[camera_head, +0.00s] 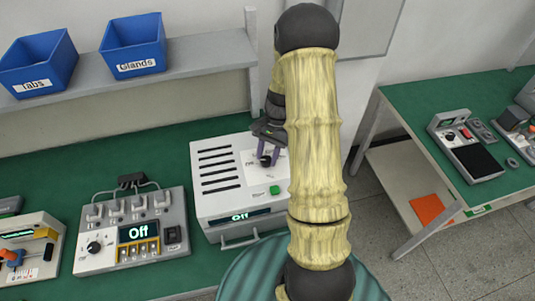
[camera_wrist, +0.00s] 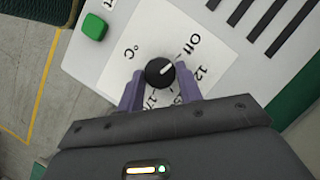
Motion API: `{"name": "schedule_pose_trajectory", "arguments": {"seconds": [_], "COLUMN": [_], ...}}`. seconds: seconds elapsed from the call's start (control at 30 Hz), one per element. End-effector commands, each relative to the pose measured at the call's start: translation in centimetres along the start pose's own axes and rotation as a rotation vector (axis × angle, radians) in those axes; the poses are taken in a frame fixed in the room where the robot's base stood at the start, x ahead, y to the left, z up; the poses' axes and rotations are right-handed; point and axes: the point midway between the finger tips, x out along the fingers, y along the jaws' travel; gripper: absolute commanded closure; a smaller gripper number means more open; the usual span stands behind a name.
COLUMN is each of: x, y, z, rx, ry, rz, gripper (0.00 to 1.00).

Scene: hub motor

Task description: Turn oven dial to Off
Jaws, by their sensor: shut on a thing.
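The oven (camera_head: 219,176) is a pale box with dark slots on top, and its front display (camera_head: 240,216) reads "Off". Its black dial (camera_wrist: 157,77) sits on a white label panel (camera_wrist: 215,50) with "Off", "°C" and number marks. The dial's white pointer line aims up and right, toward the "Off" mark in the wrist view. My gripper (camera_wrist: 161,84) has its two purple fingers on either side of the dial, shut on it. In the head view my gripper (camera_head: 267,153) is over the oven top, and my arm hides the oven's right side.
A green button (camera_wrist: 94,27) is near the dial. Left of the oven stands a control box (camera_head: 110,262) whose screen also reads "Off". Blue bins (camera_head: 133,44) stand on a shelf behind. A second green bench (camera_head: 400,90) is at the right, across open floor.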

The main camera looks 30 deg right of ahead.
Motion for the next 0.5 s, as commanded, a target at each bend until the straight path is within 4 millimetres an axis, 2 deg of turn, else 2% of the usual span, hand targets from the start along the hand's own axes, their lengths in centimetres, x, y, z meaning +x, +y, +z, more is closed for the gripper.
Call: {"name": "schedule_pose_trajectory", "arguments": {"seconds": [0.03,0.07,0.13,0.5], "x": [-0.12,-0.12,-0.11,-0.29], "y": [-0.09,-0.10,-0.09,-0.05], "z": [-0.03,-0.03,-0.03,-0.05], "rx": [-0.002,-0.002,-0.001,0.000], "ry": [0.003,0.003,0.003,0.002], "rz": [-0.002,-0.002,-0.002,-0.002], "gripper": [0.87,0.59,0.45,0.43]}}
